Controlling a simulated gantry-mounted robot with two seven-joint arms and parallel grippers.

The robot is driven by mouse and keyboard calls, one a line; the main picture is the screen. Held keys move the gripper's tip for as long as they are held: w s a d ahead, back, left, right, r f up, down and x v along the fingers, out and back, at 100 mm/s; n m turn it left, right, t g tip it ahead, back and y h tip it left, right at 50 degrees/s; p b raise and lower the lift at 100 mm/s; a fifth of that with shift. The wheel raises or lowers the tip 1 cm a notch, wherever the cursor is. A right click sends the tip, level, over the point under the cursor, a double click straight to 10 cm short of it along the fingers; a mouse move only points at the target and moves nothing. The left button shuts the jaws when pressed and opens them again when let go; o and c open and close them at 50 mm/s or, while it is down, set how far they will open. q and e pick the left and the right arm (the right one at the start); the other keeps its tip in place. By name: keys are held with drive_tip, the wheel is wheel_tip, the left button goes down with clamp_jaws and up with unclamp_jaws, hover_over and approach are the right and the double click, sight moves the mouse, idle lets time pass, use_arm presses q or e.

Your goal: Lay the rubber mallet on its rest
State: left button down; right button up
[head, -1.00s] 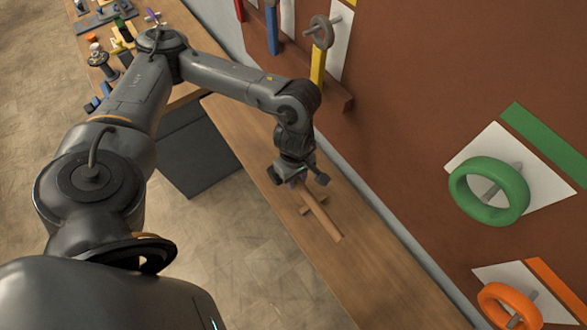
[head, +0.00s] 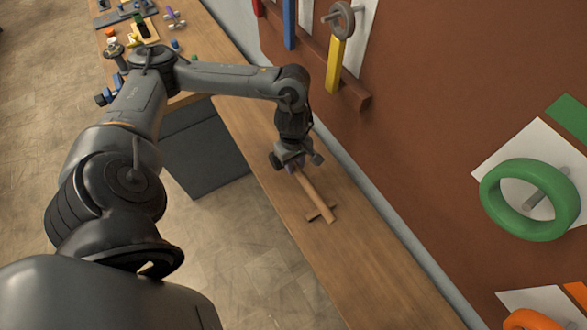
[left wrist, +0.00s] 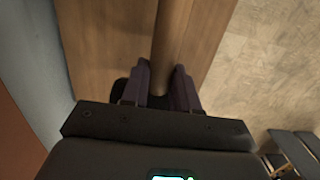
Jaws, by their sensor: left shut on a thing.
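The rubber mallet shows as a long wooden handle (head: 313,193) that slants over the wooden bench in the head view. My left gripper (head: 294,166) is shut on its upper end, with the handle's free end pointing down and right. In the left wrist view the handle (left wrist: 173,30) runs up from between the fingers. A dark shape (left wrist: 121,90) beside the fingers may be the mallet's head, mostly hidden. A short wooden crosspiece (head: 313,217), perhaps the rest, lies on the bench under the handle's free end. I cannot tell whether they touch. My right gripper is out of view.
The wooden bench (head: 375,265) is bare toward the lower right. A brown wall panel (head: 420,140) beside it carries a green ring (head: 487,200) and a yellow bar (head: 335,65) on a ledge. A grey box (head: 205,155) stands at the bench's left. Small parts crowd the far table.

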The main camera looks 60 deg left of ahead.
use_arm(q)
drive_tip(key=shift+w+a+f, duration=0.3)
drive_tip(key=shift+a+f, duration=0.1)
drive_tip(key=shift+a, duration=0.25)
drive_tip(key=shift+w+a+f, duration=0.25)
drive_tip(key=shift+a+f, duration=0.15)
drive_tip(key=shift+a, duration=0.2)
drive_tip(key=shift+f, duration=1.9)
drive_tip(key=shift+f, duration=0.1)
drive_tip(key=shift+f+b, duration=0.15)
drive_tip(key=shift+b, duration=0.15)
drive_tip(key=c, duration=0.8)
unclamp_jaws()
drive_tip(key=shift+c, duration=0.2)
